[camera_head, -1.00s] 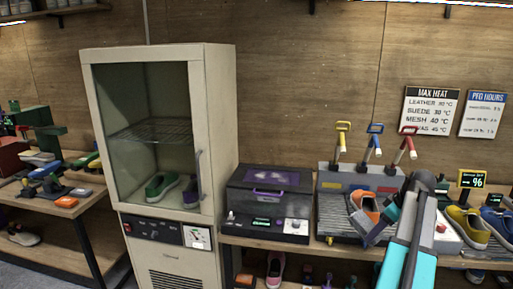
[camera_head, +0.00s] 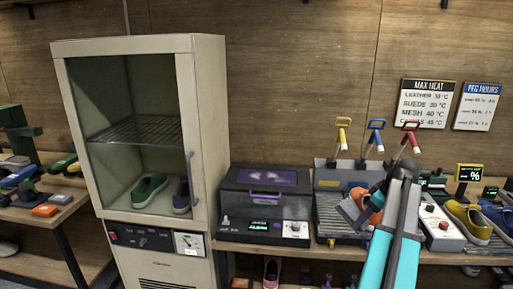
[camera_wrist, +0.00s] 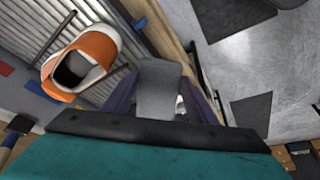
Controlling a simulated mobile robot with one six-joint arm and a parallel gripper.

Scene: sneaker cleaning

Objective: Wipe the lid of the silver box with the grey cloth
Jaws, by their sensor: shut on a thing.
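A grey cloth (camera_wrist: 158,85) shows in the wrist view between the two purple fingers of my gripper (camera_wrist: 160,100), which is shut on it. I see no clearly silver box.
An orange shoe (camera_wrist: 82,66) lies on the ribbed tray (camera_wrist: 125,88) close to my gripper. Yellow, blue and red handles stand behind it. A tall beige cabinet (camera_head: 128,225) stands left of the box. A yellow shoe (camera_head: 466,222) is at the right.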

